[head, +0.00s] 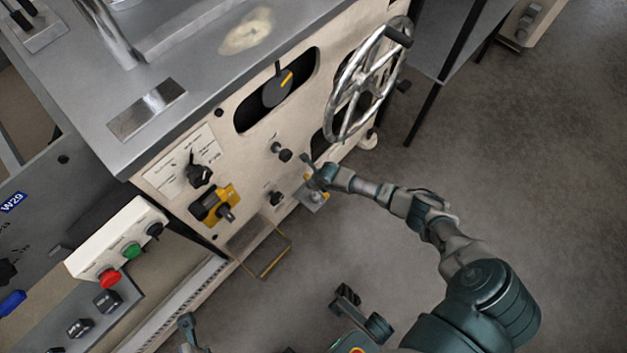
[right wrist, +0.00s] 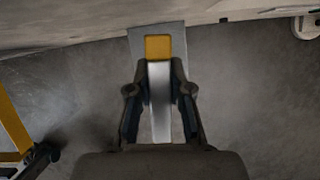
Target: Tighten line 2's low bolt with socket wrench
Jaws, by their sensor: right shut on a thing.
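My right gripper (head: 318,182) is low on the cream machine panel (head: 232,150), to the right of its knobs. In the right wrist view the gripper (right wrist: 160,82) is shut on a silver bar (right wrist: 160,112) with a yellow square end (right wrist: 158,47). The bar lies in front of a grey plate (right wrist: 137,42). I cannot tell whether it is the socket wrench. Two dark bolt-like knobs, an upper one (head: 281,152) and a lower one (head: 273,197), stick out left of the gripper. A teal part (head: 188,327) at the bottom left may belong to my left arm; no left fingers show clearly.
A spoked handwheel (head: 368,78) stands out above the right gripper. A yellow-black knob (head: 216,205) and a yellow-edged frame (head: 271,262) are to the left. A button box (head: 118,238) is farther left. The floor at the right is clear.

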